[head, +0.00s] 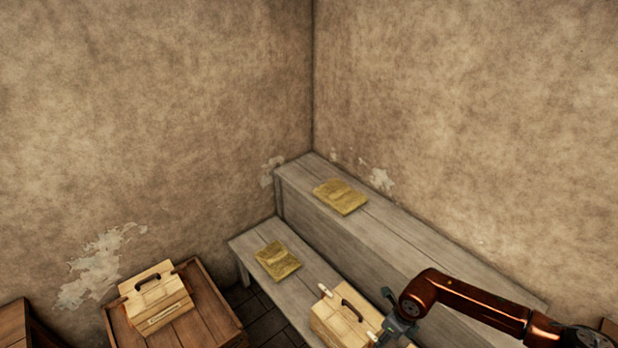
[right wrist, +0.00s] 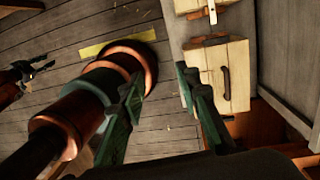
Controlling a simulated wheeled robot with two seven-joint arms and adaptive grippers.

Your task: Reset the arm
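My right arm comes in from the right in the head view, copper-coloured. Its gripper (head: 392,328) is at the lower edge, beside a pale wooden box with a dark handle (head: 338,318). In the right wrist view the two green fingers of my right gripper (right wrist: 160,78) stand apart with nothing between them. The box with the dark handle (right wrist: 238,82) lies just right of the right finger. A dark claw at the far left of the right wrist view, which looks like my left gripper (right wrist: 30,72), is too small to read. The head view does not show it.
A grey plank bench (head: 300,290) stands before a higher grey ledge (head: 400,235) along the right wall. Yellowish folded pieces lie on the bench (head: 277,261) and ledge (head: 341,197). Another handled box (head: 157,300) sits on a brown crate (head: 215,318) at lower left.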

